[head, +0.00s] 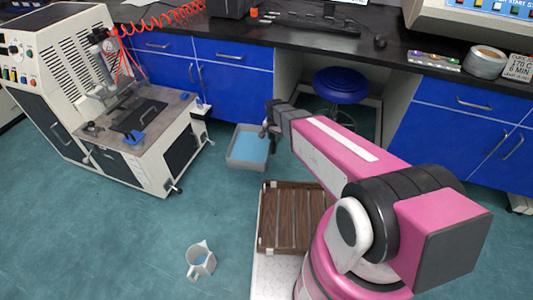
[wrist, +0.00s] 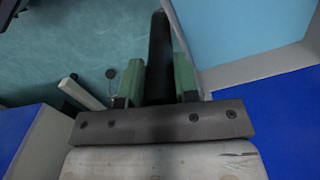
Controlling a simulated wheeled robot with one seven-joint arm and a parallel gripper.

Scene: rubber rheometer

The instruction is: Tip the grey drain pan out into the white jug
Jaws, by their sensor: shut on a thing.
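The grey drain pan (head: 246,165) is left of my gripper in the head view, in front of the blue cabinets, and holds light blue liquid. It looks about level; I cannot tell whether it touches the floor. In the wrist view the pan's grey rim (wrist: 262,68) and blue liquid fill the upper right. My gripper (head: 266,130) is shut on the pan's dark handle (wrist: 160,55), which lies between the green fingers in the wrist view.
A cream machine (head: 80,90) stands at the left. Blue cabinets (head: 235,87) under a dark worktop line the back, with a blue stool (head: 340,86) in the knee space. A brown slatted deck (head: 290,215) lies beside my arm. Green floor between pan and jug is clear.

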